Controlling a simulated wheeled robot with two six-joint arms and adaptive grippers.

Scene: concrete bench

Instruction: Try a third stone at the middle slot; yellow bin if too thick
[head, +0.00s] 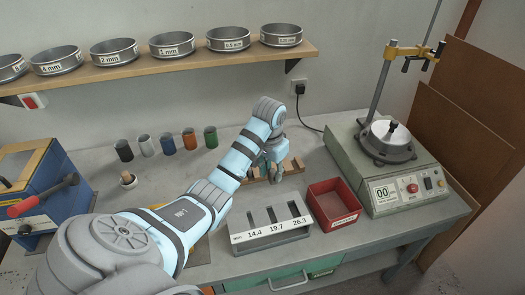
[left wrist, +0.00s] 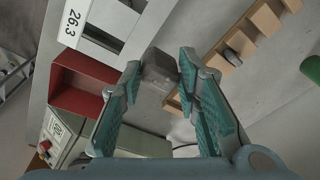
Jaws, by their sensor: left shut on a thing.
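My left gripper (head: 276,163) is above the bench near the wooden rack (head: 262,179). In the left wrist view, its fingers (left wrist: 159,72) are shut on a grey, blocky stone (left wrist: 157,74). The grey slot gauge (head: 272,236), labelled 14.4, 19.7 and 26.3, stands at the front of the bench; its middle slot (head: 273,215) is empty. The gauge's 26.3 end (left wrist: 73,22) shows in the left wrist view, apart from the held stone. Only bits of yellow show beside my left arm, so I cannot tell the yellow bin clearly. My right gripper is out of view.
A red bin (head: 320,211) stands right of the gauge, by a sieve shaker (head: 385,172). Several coloured cylinders (head: 168,145) stand behind my arm. A blue machine with a red handle (head: 45,190) is at left. Sieves (head: 172,44) line the shelf above.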

